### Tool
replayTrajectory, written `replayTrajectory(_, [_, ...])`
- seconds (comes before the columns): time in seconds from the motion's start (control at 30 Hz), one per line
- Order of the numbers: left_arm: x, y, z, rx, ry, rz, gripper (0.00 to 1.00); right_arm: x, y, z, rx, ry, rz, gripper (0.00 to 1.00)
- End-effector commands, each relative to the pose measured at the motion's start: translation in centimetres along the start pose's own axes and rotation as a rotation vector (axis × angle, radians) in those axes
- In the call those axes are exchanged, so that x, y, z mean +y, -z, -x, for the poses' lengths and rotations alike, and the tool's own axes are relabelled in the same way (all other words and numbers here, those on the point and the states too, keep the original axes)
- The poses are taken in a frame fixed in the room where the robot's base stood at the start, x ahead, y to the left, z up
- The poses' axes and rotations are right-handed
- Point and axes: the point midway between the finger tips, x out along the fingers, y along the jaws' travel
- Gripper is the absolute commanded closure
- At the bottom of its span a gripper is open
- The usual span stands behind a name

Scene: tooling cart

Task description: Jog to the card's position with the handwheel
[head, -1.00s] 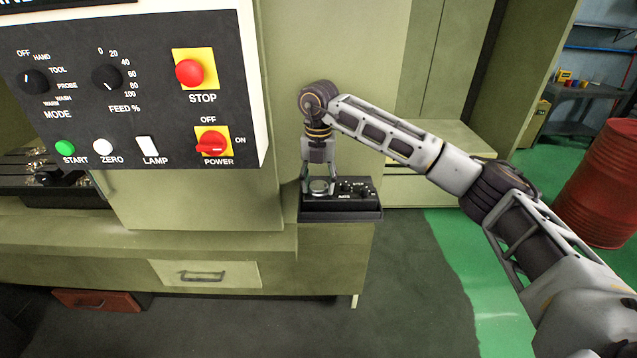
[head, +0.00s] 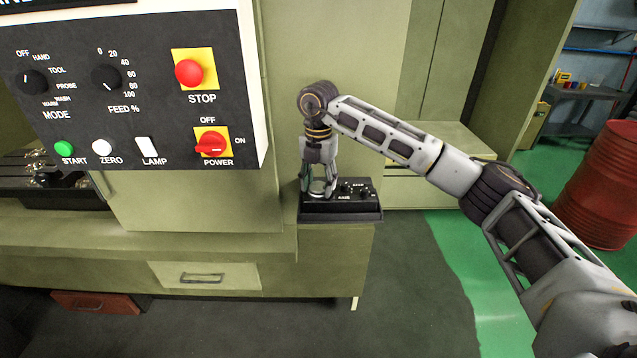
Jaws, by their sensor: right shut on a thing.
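The jog pendant (head: 342,210) is a small dark box with knobs, on the machine's ledge at the centre. Its round pale handwheel (head: 318,188) sits at the left end of the box. My right gripper (head: 318,193) points down over the handwheel and is shut on it, partly hiding it. Small knobs (head: 355,186) with labels too small to read are right of the handwheel. The control panel (head: 125,90) at upper left has MODE and FEED % dials and a red STOP button. No card can be made out. My left gripper is not in view.
The machine's ledge (head: 200,240) runs left of the pendant, with a drawer (head: 203,275) below. A pale cabinet (head: 440,185) stands behind to the right. A red barrel (head: 603,185) is at far right.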

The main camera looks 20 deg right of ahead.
Motion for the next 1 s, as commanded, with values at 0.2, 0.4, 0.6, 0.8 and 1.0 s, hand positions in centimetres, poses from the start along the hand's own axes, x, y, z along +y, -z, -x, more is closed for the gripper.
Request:
replayTrajectory(0.2, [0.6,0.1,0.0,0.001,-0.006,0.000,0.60,0.0,0.0,0.1,-0.001,-0.001,0.000,0.33])
replayTrajectory(0.4, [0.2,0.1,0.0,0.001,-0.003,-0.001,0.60,0.0,0.0,0.0,0.000,-0.001,0.001,0.29])
replayTrajectory(0.6, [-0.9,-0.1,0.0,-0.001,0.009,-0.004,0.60,0.0,0.0,0.1,0.000,0.000,0.001,0.29])
replayTrajectory(0.8, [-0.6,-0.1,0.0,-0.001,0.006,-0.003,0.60,0.1,-0.1,1.0,-0.001,-0.002,0.000,0.29])
replayTrajectory(1.0, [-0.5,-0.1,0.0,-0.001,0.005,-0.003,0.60,0.0,0.0,3.2,-0.001,-0.003,0.001,0.29])
